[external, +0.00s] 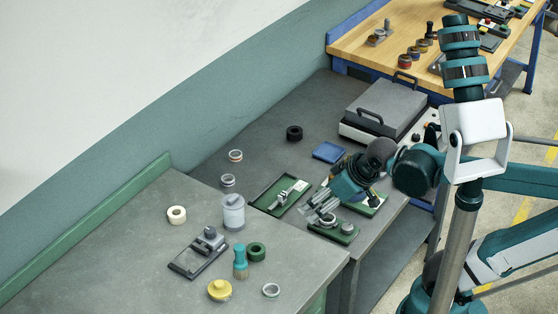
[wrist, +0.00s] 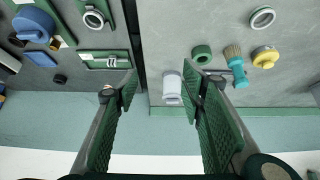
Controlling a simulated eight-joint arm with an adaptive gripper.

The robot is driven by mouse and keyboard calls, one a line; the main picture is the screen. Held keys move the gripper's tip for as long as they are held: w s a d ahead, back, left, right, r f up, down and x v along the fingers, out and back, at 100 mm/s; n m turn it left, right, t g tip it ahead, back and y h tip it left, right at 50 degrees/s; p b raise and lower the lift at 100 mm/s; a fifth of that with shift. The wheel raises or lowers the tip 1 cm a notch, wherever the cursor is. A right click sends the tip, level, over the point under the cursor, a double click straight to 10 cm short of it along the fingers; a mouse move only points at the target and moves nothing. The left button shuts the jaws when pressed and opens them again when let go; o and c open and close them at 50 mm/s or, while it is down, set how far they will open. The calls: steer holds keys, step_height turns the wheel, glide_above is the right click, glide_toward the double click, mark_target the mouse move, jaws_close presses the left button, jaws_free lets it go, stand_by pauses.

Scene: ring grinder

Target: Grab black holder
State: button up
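A small black ring-shaped holder (external: 294,133) rests on the dark grey table near the wall in the external view. A small black piece (wrist: 60,79) at left in the wrist view appears to be the same item. A dark grey flat fixture (external: 197,254) with a raised clamp lies on the nearer bench. My gripper (external: 323,207) hangs above the green trays at the right of the table, apart from the black holder. In the wrist view my gripper (wrist: 160,92) is open, with nothing between its green finger pads.
A green tray (external: 262,204) with a caliper lies near my gripper. A blue tray (external: 329,152) and a grey lidded machine (external: 384,107) stand behind. A pale jar (external: 233,212), teal brush (external: 240,262), green ring (external: 257,251) and yellow piece (external: 220,290) occupy the near bench.

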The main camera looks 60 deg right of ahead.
stand_by(0.3)
steer(key=o, duration=0.4)
